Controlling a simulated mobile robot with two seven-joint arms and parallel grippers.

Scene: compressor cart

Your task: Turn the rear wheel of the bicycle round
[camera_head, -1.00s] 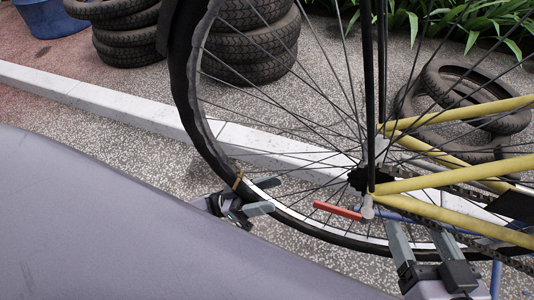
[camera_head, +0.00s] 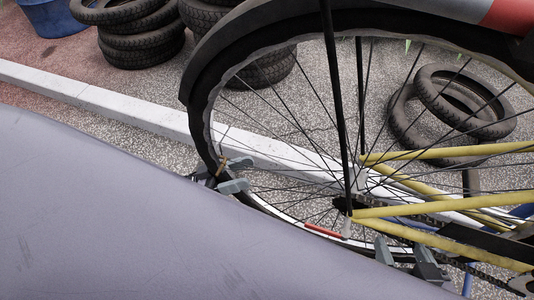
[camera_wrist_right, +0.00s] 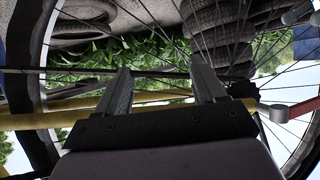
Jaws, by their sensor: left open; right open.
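The bicycle's rear wheel (camera_head: 206,142) fills the right half of the head view, with a black tyre, thin spokes and a dark hub. Yellow frame tubes (camera_head: 440,238) run from the hub to the right. A red lever (camera_head: 324,231) sits just below the hub. My left gripper (camera_head: 234,175) is open at the wheel's lower left rim, its fingers close to the tyre; contact cannot be told. My right gripper (camera_head: 402,252) is open below the yellow tubes. In the right wrist view its two fingers (camera_wrist_right: 163,88) stand apart before a yellow tube and the spokes, with nothing between them.
Stacked tyres (camera_head: 138,35) stand at the back, beside a blue tub (camera_head: 48,15). Loose tyres (camera_head: 465,100) lie behind the wheel. A white kerb (camera_head: 100,100) crosses the paving. A large grey surface (camera_head: 150,220) covers the lower left and hides part of both arms.

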